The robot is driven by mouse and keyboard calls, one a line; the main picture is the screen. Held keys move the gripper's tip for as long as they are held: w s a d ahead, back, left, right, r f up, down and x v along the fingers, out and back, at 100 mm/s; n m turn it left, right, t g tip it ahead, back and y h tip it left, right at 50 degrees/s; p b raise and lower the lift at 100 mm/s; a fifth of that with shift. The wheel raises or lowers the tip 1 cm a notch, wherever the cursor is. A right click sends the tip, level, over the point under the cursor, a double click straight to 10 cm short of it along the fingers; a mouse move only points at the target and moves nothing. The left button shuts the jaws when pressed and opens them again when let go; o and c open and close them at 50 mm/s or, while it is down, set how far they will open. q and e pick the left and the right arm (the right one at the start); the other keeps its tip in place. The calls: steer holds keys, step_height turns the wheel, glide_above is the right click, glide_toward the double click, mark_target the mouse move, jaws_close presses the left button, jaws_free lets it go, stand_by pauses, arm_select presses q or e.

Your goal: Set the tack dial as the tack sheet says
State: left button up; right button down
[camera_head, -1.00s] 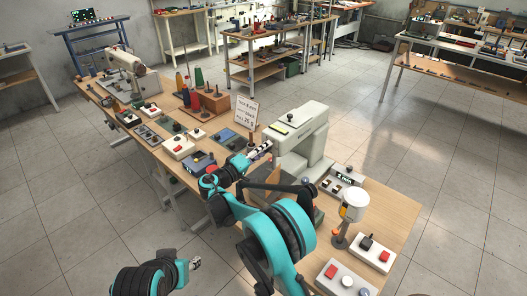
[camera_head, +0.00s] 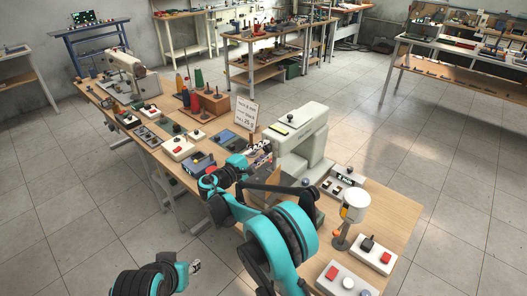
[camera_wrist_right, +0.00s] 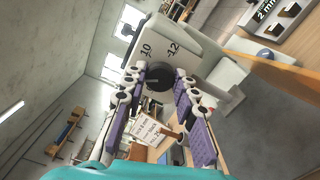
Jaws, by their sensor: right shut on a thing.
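The tack dial is a round black knob (camera_wrist_right: 158,76) on a pale machine face (camera_wrist_right: 178,45) with the marks 10 and 12 beside it. The knob sits between the fingertips of my right gripper (camera_wrist_right: 157,84), which is shut on it. In the head view my right gripper (camera_head: 261,154) is at the near left side of the pale machine (camera_head: 301,135), and the knob is hidden there. The tack sheet (camera_head: 246,113) is a white card standing left of the machine; its small print is hard to read. My left gripper (camera_head: 194,267) hangs low off the bench; its fingers are unclear.
Spools on a wooden rack (camera_head: 208,101) and several control boxes fill the left side. Bare bench shows at right.

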stand_by(0.5)
steer(key=c, duration=1.2)
jaws_free()
steer(key=v, duration=1.2)
